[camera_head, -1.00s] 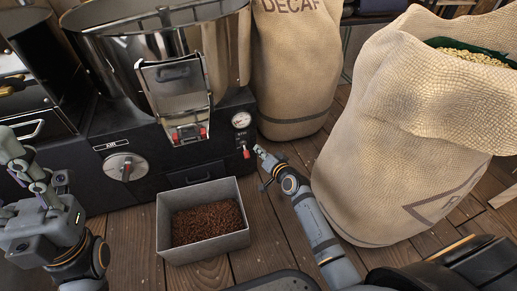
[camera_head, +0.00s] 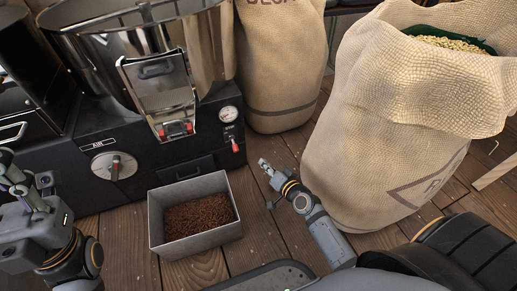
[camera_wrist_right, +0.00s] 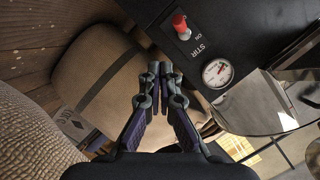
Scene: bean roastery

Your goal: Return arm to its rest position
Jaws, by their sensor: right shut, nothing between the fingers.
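My right gripper (camera_head: 264,164) is at the end of my right arm, beside the big burlap sack and to the right of the bean bin. In the right wrist view my right gripper (camera_wrist_right: 160,72) has its fingertips together with nothing between them. It points toward the roaster's front near the red STIR switch (camera_wrist_right: 180,24) and the gauge (camera_wrist_right: 217,72), apart from both. My left arm shows at the left edge of the head view; its fingers (camera_head: 8,170) are partly cut off, and I cannot tell how they stand.
A grey metal bin (camera_head: 153,222) of dark roasted beans stands on the plank floor before the black roaster (camera_head: 85,165). An open burlap sack (camera_head: 385,130) of pale beans stands close on the right. A DECAF sack (camera_head: 280,65) stands behind. Bare floor shows between bin and sack.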

